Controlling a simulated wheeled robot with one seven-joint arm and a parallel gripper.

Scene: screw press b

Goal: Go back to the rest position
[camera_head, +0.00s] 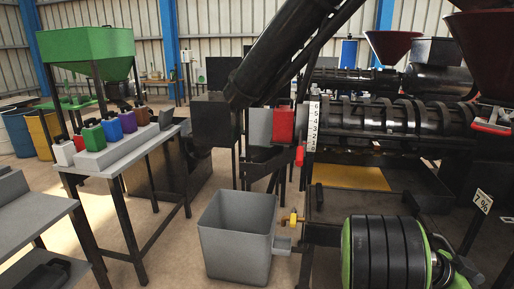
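My gripper is not in view, so I cannot see whether it is open or shut or where it is. The screw press (400,118) stands at the right, with a dark ribbed horizontal barrel. A white numbered scale (313,127) is at the barrel's left end. A red handle (300,155) hangs beside the scale, below a red box (284,125). A dark red hopper (480,45) is at the top right, with a red-edged handle (491,128) under it.
A grey bin (237,238) stands on the floor by a yellow valve (292,218). A black-and-green ribbed drum (385,255) fills the lower right. A table (125,158) holds several coloured canisters (112,129). A grey bench (28,222) is at left. Some floor between the tables and bin is clear.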

